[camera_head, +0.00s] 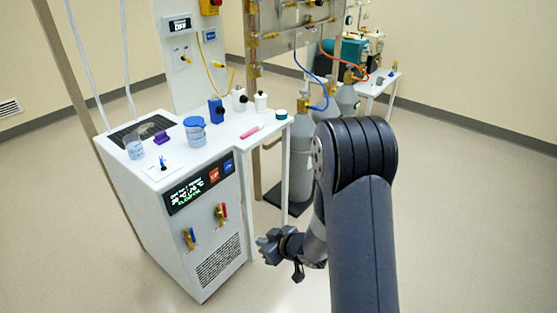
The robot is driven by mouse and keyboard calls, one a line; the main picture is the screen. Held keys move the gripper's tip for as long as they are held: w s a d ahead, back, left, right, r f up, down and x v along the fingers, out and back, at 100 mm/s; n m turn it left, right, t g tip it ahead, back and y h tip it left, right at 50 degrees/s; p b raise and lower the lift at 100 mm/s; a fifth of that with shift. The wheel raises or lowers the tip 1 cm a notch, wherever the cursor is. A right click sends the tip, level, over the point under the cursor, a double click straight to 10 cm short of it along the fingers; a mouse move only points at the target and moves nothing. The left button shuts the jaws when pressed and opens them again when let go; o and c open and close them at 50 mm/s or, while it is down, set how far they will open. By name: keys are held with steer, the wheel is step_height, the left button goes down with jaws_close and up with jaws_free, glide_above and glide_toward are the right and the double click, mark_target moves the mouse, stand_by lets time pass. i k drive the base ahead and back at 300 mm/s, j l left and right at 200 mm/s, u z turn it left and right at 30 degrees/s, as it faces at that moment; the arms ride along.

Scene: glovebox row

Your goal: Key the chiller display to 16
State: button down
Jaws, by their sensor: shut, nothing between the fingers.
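The chiller (215,262) is a white cabinet at the left of the head view. Its dark display (190,192) sits on the upper front panel and shows small white and green characters, too small to read surely. To the right of the display are a red key (214,175) and a blue key (228,166). My gripper (262,246) is shut and empty, low in front of the chiller's right front edge. It is below the keys and apart from them as far as I can tell.
Two valves with blue and red handles (190,238) stick out below the display. Grey gas cylinders (301,160) stand behind my arm. The floor in front is clear.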

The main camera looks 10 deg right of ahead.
mark_target(227, 166)
steer(key=z, duration=0.95)
steer(key=i+j, duration=0.1)
steer(key=j, duration=0.35)
steer(key=i+j, duration=0.1)
steer(key=j, duration=0.35)
steer(key=i+j, duration=0.15)
steer(key=j, duration=0.35)
steer(key=i+j, duration=0.1)
steer(key=j, duration=0.35)
